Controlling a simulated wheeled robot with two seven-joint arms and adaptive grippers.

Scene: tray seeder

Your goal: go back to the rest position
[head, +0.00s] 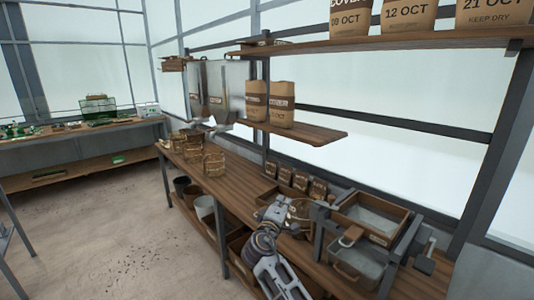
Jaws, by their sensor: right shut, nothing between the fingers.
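My right gripper (284,205) is over the wooden bench (223,188), at the near part of the bench, with my grey and white arm coming up from the bottom edge. It is shut and holds nothing. It is beside a round wire basket (303,212), which it partly overlaps in the picture; I cannot tell whether they touch. My left gripper is not in view.
A tray seeder frame with a wooden-sided hopper (371,216) stands close to the right of my arm. Small brown packets (300,181) stand behind. A shelf (300,132) with paper bags overhangs the bench. Wire baskets (213,161) stand farther left.

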